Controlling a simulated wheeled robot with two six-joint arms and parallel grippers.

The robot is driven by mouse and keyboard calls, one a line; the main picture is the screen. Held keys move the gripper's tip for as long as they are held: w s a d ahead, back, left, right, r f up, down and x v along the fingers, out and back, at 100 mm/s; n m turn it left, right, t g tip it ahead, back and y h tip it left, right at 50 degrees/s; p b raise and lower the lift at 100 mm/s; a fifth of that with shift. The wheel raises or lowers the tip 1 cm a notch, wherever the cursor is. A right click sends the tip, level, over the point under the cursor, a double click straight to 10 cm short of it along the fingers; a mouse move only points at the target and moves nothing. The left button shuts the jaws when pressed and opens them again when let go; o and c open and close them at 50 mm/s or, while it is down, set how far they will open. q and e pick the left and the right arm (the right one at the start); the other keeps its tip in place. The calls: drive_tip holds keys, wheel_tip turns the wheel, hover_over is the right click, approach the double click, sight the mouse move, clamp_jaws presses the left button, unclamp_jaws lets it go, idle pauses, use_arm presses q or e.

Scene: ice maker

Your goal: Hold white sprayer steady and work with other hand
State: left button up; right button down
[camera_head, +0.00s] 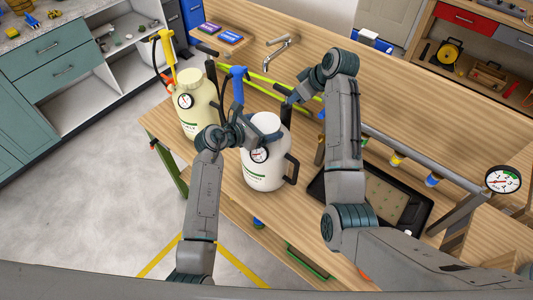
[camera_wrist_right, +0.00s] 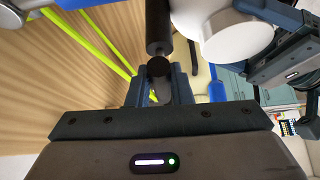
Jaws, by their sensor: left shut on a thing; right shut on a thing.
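The white sprayer (camera_head: 263,175) stands upright on the wooden bench, with a blue pump handle (camera_head: 238,74), a round gauge and a black side handle. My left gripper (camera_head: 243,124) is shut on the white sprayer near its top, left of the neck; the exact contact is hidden. My right gripper (camera_head: 289,97) is above and right of the sprayer's top. In the right wrist view it is shut on a black rod (camera_wrist_right: 158,67). The white sprayer's body (camera_wrist_right: 235,35) shows close to the right of that rod.
A cream sprayer with a yellow handle (camera_head: 195,105) stands left of the white one. A black tray (camera_head: 393,206) lies to the right, partly behind my right arm. A large gauge (camera_head: 502,180) is far right.

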drive_tip(key=shift+d+r, duration=0.1)
idle(1.7)
drive_tip(key=shift+w, duration=0.1)
idle(1.8)
drive_tip(key=shift+r, duration=2.8)
drive_tip(key=shift+f, duration=2.85)
drive_tip(key=c, duration=1.3)
unclamp_jaws()
drive_tip(key=shift+r, duration=0.1)
